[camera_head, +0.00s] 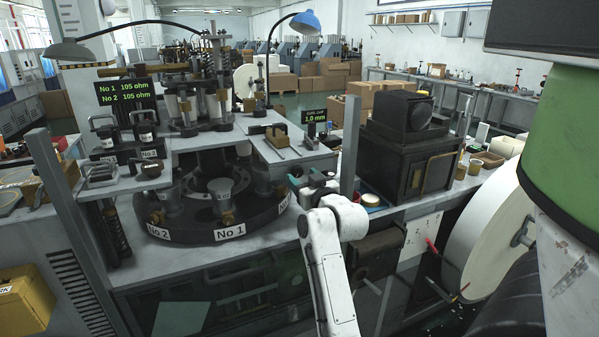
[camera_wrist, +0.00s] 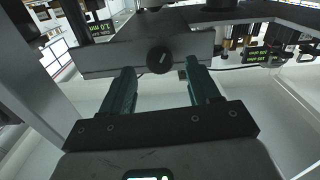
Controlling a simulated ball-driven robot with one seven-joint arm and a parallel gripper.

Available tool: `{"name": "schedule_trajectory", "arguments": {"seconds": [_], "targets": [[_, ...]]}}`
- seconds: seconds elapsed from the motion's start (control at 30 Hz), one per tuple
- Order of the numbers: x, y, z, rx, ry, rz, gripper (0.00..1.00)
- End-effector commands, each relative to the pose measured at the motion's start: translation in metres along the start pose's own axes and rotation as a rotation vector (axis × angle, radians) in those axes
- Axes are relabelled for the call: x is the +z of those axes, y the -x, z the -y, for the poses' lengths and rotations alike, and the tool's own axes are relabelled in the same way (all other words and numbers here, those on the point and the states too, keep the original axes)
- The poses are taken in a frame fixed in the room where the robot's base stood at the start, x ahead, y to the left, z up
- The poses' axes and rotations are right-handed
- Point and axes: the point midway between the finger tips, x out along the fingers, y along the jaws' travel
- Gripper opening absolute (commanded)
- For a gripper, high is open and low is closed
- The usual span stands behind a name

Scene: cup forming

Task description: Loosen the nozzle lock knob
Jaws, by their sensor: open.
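A round black knob (camera_wrist: 161,60) with a short light mark on its face sits on a grey metal block (camera_wrist: 100,60) in the wrist view; it looks like the nozzle lock knob. My gripper (camera_wrist: 159,70) is open, with one dark green finger to the lower left of the knob and one to the lower right. A gap shows between each finger and the knob. In the head view my gripper (camera_head: 312,184) is at the machine's right side, by the table's front edge; I cannot make out the knob there.
A dark turntable (camera_head: 190,230) with labelled cups stands left of my gripper. A grey post (camera_head: 350,145) rises just right of it, with a black box-shaped machine (camera_head: 408,150) beyond. A grey upright (camera_wrist: 30,85) also runs along the left of the wrist view.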

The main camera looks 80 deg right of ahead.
Motion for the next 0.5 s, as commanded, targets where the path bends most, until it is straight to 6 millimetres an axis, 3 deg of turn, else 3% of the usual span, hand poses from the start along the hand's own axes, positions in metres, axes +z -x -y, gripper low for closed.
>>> {"name": "schedule_trajectory", "arguments": {"seconds": [0.2,0.5], "targets": [[-0.001,-0.023,0.000,0.000,0.000,0.000,0.61],[0.001,-0.028,0.000,0.000,0.001,0.001,0.61]]}}
